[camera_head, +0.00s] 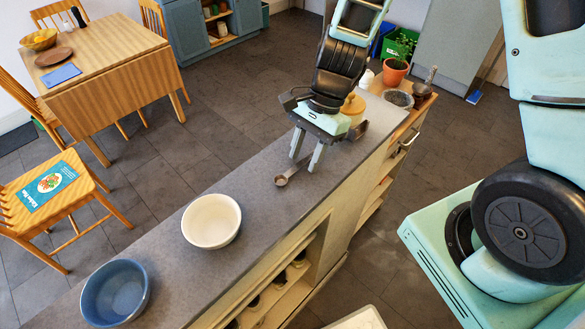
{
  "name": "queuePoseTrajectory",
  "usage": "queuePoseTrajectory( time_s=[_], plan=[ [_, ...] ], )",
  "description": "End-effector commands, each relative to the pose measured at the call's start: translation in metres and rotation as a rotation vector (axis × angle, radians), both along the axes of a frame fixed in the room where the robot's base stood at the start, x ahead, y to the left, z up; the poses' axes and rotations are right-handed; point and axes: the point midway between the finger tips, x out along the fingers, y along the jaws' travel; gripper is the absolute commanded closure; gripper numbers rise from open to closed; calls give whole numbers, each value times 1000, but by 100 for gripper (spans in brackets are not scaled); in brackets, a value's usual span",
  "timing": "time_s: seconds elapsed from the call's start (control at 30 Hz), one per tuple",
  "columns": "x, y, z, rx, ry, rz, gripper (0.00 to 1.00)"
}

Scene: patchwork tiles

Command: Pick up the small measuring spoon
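A small measuring spoon (282,180) lies on the grey countertop (255,200), its round bowl toward the front and its grey handle running up and right between my fingers. My gripper (303,164) points down over the handle, with its two fingers apart on either side of it. I cannot tell whether the fingertips touch the counter. Another dark, spoon-like utensil (358,130) lies farther back, partly hidden behind my gripper.
A white bowl (211,221) and a blue bowl (115,294) stand nearer on the counter. Potted plants and a mortar are at the far end. The counter between spoon and white bowl is clear.

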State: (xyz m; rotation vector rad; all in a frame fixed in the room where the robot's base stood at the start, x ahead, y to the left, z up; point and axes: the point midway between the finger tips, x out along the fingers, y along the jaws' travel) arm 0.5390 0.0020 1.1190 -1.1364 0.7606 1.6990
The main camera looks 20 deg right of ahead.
Motion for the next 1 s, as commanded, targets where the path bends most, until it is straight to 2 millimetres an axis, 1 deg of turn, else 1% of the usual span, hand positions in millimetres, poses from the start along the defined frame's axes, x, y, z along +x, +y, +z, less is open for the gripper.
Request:
queuePoseTrajectory(
  time_s=[0.07,0.1,0.17,0.2,0.23,0.53,0.67,0.83,1.0],
  plan=[
    [0,0,0,0,0,0,62],
    [0,0,0,0,0,0,67],
    [0,0,0,0,0,1,84],
    [0,0,0,0,0,1,95],
    [0,0,0,0,0,1,100],
    [0,0,1,0,0,1,100],
    [0,0,4,0,-1,3,100],
    [1,1,20,1,-5,3,100],
    [2,1,46,1,-8,2,100]
  ],
)
